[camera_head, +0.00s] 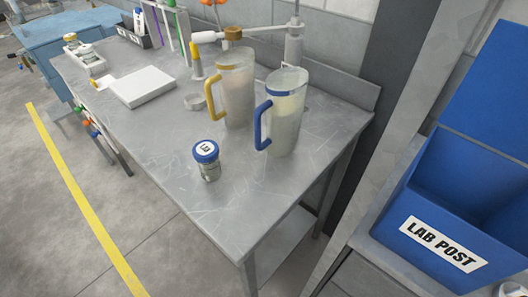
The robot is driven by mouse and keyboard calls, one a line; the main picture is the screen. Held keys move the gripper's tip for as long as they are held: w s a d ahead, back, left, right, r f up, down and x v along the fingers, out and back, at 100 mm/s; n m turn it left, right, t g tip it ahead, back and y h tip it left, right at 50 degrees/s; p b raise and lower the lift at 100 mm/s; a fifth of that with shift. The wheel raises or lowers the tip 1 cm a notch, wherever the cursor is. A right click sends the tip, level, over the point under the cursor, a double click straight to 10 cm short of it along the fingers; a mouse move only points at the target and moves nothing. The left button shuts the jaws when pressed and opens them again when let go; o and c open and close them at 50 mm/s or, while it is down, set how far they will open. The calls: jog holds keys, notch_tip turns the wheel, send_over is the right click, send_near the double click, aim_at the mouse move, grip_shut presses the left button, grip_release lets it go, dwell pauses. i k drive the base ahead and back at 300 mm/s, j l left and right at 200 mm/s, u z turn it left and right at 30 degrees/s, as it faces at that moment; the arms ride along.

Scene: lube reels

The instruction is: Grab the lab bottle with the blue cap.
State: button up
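The lab bottle with the blue cap (207,160) stands upright on the grey metal table (150,133), near its front edge. It is small and clear, with a white label on top of the blue cap. A larger pitcher with a blue handle and rim (285,112) stands behind it to the right, apart from it. My gripper is not clearly in view.
A yellow-handled pitcher (237,88) stands behind the bottle. A white box (143,87) lies at the left of the table. A blue bin marked LAB POST (440,243) is at the right. The tabletop around the bottle's left and front is clear.

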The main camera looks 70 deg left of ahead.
aim_at(212, 172)
jog(key=u, duration=1.9)
jog(key=k+l+u, duration=0.35)
jog(key=k+l, duration=0.15)
jog(key=k, duration=0.15)
jog(key=i+l, duration=0.2)
jog(key=i, duration=0.3)
